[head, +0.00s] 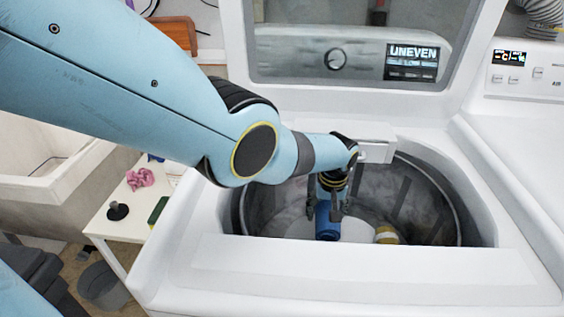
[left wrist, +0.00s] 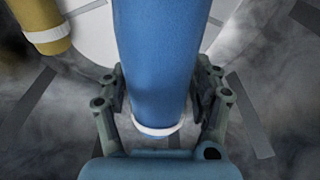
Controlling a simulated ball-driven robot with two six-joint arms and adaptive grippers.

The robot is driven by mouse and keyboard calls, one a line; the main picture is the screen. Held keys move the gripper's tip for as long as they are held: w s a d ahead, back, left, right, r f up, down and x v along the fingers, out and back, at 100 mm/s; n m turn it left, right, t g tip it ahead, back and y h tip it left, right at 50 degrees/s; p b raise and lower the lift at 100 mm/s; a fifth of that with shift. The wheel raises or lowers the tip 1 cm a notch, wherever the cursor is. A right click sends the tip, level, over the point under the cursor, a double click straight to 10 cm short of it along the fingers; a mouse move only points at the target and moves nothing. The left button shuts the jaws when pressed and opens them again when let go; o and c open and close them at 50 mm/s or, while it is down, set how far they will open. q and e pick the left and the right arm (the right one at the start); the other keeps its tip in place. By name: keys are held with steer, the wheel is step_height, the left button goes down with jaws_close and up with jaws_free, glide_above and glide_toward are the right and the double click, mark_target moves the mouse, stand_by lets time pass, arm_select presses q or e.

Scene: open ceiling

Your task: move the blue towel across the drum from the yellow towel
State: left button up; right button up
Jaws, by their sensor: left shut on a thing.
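The blue towel (head: 326,221) is a rolled blue cylinder with a white band near one end, inside the drum (head: 420,200) of the top-loading washer. My left gripper (head: 326,212) reaches down into the drum and is shut on the blue towel. In the left wrist view the towel (left wrist: 158,65) lies between both fingers. The yellow towel (head: 386,235) is a roll with a white band, to the right of the blue one in the head view and partly hidden by the drum's front rim. It shows at the upper left in the left wrist view (left wrist: 38,22). My right gripper is out of view.
The washer's raised lid (head: 350,50) stands behind the opening, and its display reads "UNEVEN". The white central agitator plate (head: 357,230) sits on the drum floor. A side table (head: 125,215) with a pink cloth (head: 140,179) is at the left. Another machine (head: 525,120) stands at the right.

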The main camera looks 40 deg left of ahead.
arm_select(q)
steer(key=shift+s+a+f, duration=0.15)
steer(key=shift+a+f, duration=0.1)
steer(key=s+a+f, duration=0.1)
steer(key=s+f, duration=0.1)
steer(key=s, duration=0.1)
steer(key=s+a+f+p, duration=0.1)
steer(key=s+a+f, duration=0.1)
steer(key=s, duration=0.1)
steer(key=s+a+f, duration=0.2)
steer(key=s, duration=0.1)
steer(key=shift+s+a+f+p, duration=0.15)
steer(key=shift+s+f+p, duration=0.15)
steer(key=shift+f+p, duration=0.1)
steer(key=shift+s+a+f, duration=0.1)
steer(key=shift+s, duration=0.05)
steer(key=shift+f+b, duration=0.3)
step_height(320, 180, down, 4)
steer(key=b, duration=0.3)
steer(key=shift+r, duration=0.35)
steer(key=o, duration=1.1)
steer(key=shift+f, duration=0.2)
steer(key=o, duration=0.5)
steer(key=shift+c, duration=0.2)
